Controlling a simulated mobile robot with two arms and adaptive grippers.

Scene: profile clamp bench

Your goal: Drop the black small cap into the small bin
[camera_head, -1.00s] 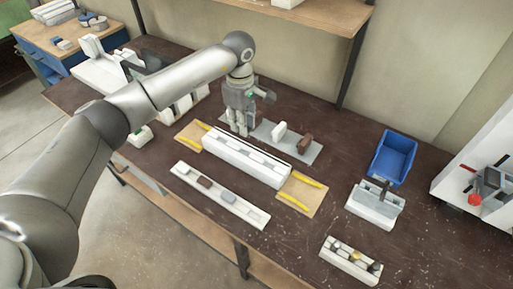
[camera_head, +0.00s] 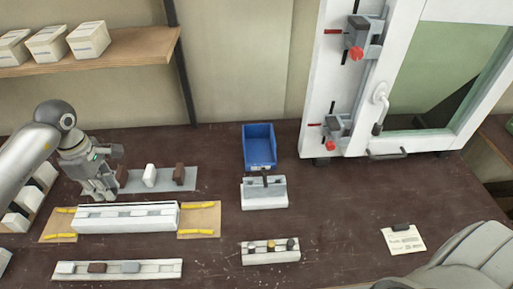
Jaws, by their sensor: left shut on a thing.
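The small bin is probably the blue open bin (camera_head: 259,150) at the back middle of the bench; its inside looks empty. A small white tray (camera_head: 271,258) at the front middle holds several small caps. A dark one (camera_head: 291,244) sits at its right end and looks like the black small cap, though it is too small to be sure. My left gripper (camera_head: 102,197) is far left of both, low behind the long white profile block. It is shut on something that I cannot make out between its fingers.
A grey plate (camera_head: 160,186) with a white and a brown block lies beside the left gripper. A grey-white fixture (camera_head: 264,195) stands just before the bin. A white strip (camera_head: 150,270) holds small blocks. A white framed door (camera_head: 318,125) stands back right. The bench's right middle is mostly clear.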

